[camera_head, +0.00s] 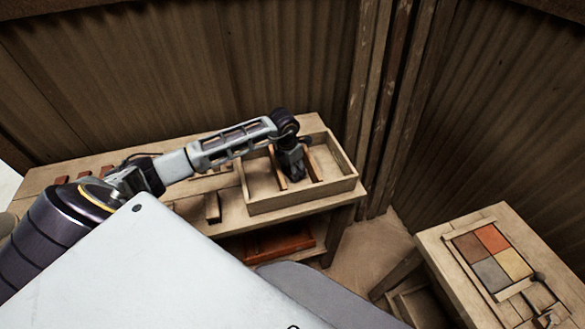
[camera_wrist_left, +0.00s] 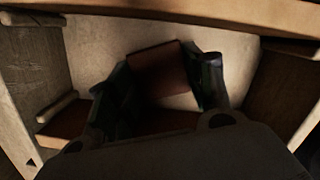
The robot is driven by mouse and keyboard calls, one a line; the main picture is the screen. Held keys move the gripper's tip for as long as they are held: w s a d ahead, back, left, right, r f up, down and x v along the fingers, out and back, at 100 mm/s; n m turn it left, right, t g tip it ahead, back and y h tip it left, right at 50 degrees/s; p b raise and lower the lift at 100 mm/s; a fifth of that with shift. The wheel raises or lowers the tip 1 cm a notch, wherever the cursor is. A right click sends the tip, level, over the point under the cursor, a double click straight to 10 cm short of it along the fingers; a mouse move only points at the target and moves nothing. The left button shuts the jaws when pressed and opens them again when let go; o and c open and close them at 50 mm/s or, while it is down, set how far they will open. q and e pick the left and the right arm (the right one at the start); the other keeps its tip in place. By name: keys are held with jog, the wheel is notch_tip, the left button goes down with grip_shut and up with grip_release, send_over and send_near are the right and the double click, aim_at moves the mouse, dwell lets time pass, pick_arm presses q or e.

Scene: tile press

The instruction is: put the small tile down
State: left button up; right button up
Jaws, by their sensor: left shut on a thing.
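My left gripper (camera_head: 291,172) reaches down into a shallow wooden tray (camera_head: 300,202) on the long bench in the head view. In the left wrist view the gripper (camera_wrist_left: 160,82) is shut on a small reddish-brown tile (camera_wrist_left: 158,66), which sits between its two dark fingers above the tray's pale floor. Shadow and the gripper body hide the tile's lower part, so I cannot tell whether it touches the floor. In the head view the gripper hides the tile. My right gripper is not in view.
Upright strips (camera_head: 313,163) stand in the tray close beside the gripper. The tray walls surround it. A small brown block (camera_head: 212,208) lies on the bench left of the tray. A separate table at right holds a framed panel of coloured tiles (camera_head: 490,238) and a dark tool (camera_head: 540,284).

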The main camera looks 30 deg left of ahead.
aim_at(289, 173)
pick_arm(q)
jog(key=shift+f, duration=0.1)
jog(key=o, duration=0.8)
jog(key=shift+c, duration=0.2)
jog(key=shift+r, duration=0.2)
jog(key=shift+a+r, duration=0.1)
jog(key=shift+r, duration=0.3)
notch_tip(289, 173, up, 11)
jog(key=s+b, duration=0.1)
jog(key=shift+s+a+b, duration=0.2)
jog(key=shift+s+b, duration=0.15)
jog(key=shift+b, duration=0.05)
